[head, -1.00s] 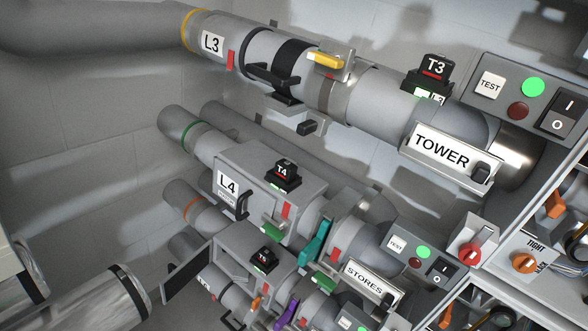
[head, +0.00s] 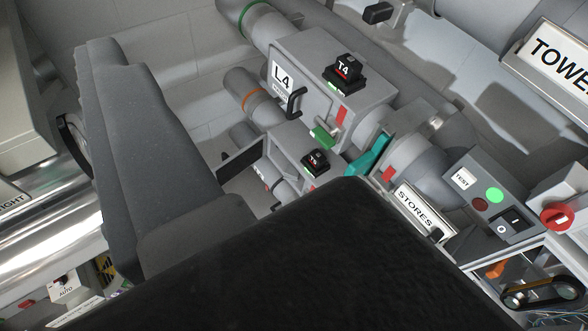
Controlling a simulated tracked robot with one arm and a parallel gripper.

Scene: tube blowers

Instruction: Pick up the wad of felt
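I cannot make out a wad of felt in the head view. A long dark grey part, which looks like part of my gripper (head: 150,165), rises at the left of centre. A large black, rough-surfaced mass (head: 330,265) fills the bottom middle, very close to the camera. I cannot tell whether it is part of my arm or something else. No pair of fingertips shows clearly, so I cannot see whether the gripper is open or shut. The near parts hide the lower pipework.
The L4 pipe housing (head: 325,75) carries the T4 block (head: 344,70). A teal lever (head: 370,158) and the STORES sign (head: 415,207) are below right. A switch panel (head: 490,195) and red knob (head: 558,216) stand at right. A shiny pipe (head: 50,215) is at left.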

